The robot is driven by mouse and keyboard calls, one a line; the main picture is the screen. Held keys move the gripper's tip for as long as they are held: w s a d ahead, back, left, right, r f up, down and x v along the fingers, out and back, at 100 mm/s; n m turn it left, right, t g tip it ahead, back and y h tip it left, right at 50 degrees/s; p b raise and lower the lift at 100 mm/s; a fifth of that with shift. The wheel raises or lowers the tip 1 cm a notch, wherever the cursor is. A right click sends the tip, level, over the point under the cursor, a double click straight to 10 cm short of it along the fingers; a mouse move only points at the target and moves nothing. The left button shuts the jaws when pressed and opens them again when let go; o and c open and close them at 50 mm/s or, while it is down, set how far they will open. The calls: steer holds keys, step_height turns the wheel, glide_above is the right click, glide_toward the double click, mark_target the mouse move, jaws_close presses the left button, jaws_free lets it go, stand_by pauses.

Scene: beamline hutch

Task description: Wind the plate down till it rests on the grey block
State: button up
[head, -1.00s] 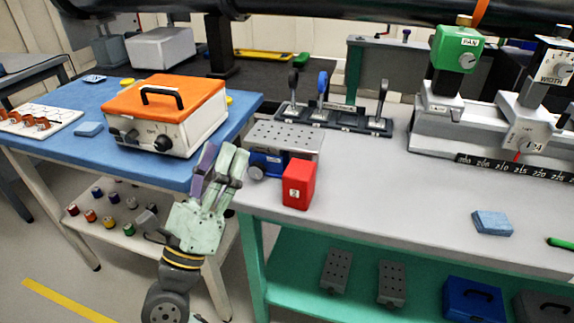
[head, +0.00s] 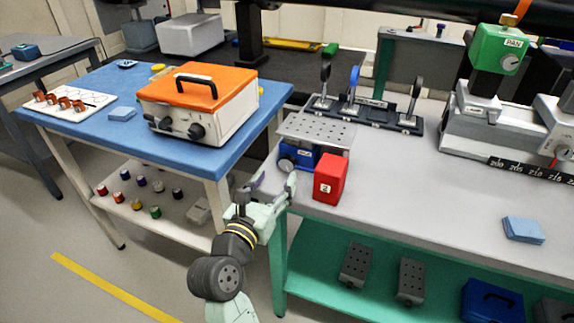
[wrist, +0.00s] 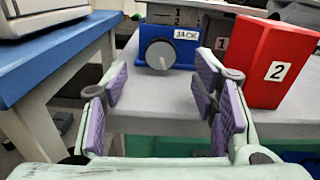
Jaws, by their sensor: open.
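The perforated grey plate (head: 315,130) sits level on top of the blue jack (head: 300,158), at the left end of the grey bench. The jack's round grey knob (wrist: 161,54) faces me in the wrist view, beside its JACK label. A dark grey block (wrist: 222,36) marked 1 shows partly to the jack's right; the red block hides the rest. I cannot tell the gap between it and the plate. My gripper (head: 271,185) is open and empty, in front of the bench edge. In the wrist view its purple-padded fingers (wrist: 163,85) stand either side of the knob's line, short of it.
A red block (head: 331,178) marked 2 stands close right of the jack, near my right finger in the wrist view. A blue table (head: 85,108) with an orange-lidded box (head: 200,105) is at left. Levers (head: 369,110) stand behind the plate. The bench's front middle is clear.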

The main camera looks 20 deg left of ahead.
mark_target(286, 162)
steer(key=w+p, duration=0.1)
steer(key=w, duration=0.5)
steer(key=shift+w+d+r, duration=0.1)
steer(key=shift+d, duration=0.05)
steer(key=shift+c, duration=0.2)
steer(key=c, duration=1.1)
steer(key=shift+r+p, duration=0.15)
steer(key=shift+p, duration=0.5)
